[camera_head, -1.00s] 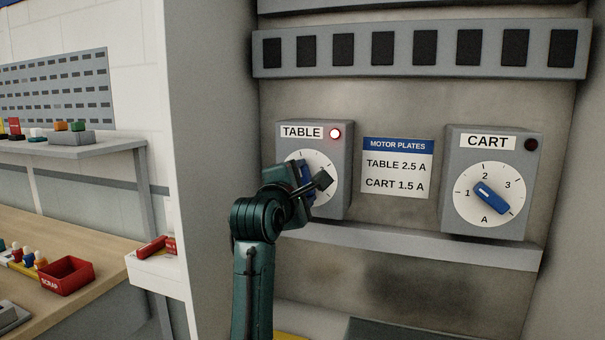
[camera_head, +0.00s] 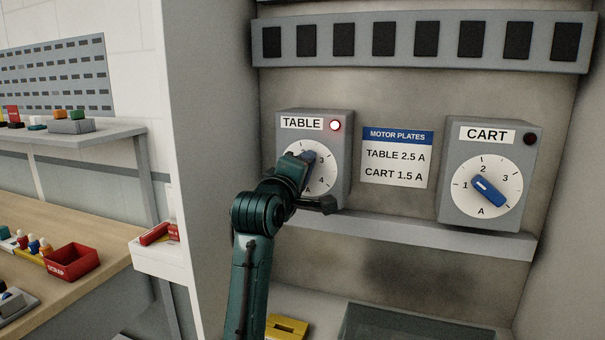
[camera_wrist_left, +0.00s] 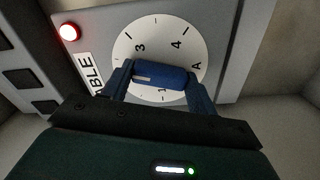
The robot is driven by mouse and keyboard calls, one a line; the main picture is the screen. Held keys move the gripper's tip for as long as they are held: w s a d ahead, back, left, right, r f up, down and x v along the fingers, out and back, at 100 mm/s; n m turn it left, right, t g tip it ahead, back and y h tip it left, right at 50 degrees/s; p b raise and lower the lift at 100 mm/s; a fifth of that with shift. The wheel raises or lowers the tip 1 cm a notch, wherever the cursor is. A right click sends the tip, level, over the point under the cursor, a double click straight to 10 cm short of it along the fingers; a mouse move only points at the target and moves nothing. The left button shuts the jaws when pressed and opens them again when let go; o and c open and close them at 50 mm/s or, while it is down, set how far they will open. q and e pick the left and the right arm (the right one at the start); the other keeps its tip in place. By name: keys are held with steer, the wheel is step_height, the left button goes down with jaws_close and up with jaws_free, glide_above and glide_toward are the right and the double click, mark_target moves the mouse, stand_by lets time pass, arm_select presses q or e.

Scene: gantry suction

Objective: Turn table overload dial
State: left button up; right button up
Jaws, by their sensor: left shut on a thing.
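The TABLE box (camera_head: 342,170) has a white dial face (camera_head: 328,160) with numbers and a lit red lamp (camera_head: 335,125). My left gripper (camera_wrist_left: 160,82) is shut on the dial's blue knob (camera_wrist_left: 165,75), one finger at each end of it. The knob's white mark is at its left end in the wrist view, facing the part of the scale hidden by a finger; 3, 4, A and 1 show around it. In the head view my left gripper (camera_head: 305,178) covers the lower left of the dial, and only the knob's top shows. My right gripper is not in view.
A motor plate sign (camera_head: 395,160) reads TABLE 2.5 A and CART 1.5 A. The CART box (camera_head: 520,180) on the right has a blue knob (camera_head: 487,190) and a dark lamp. A grey ledge (camera_head: 440,232) runs below. A red scrap bin (camera_head: 70,262) stands on the left bench.

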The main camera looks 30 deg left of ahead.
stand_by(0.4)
arm_select(q)
steer(key=o, duration=1)
steer(key=b+v, duration=0.4)
steer(key=v, duration=0.9)
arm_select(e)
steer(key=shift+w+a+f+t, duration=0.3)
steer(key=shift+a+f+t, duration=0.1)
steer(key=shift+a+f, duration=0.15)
arm_select(q)
steer(key=shift+s, duration=0.1)
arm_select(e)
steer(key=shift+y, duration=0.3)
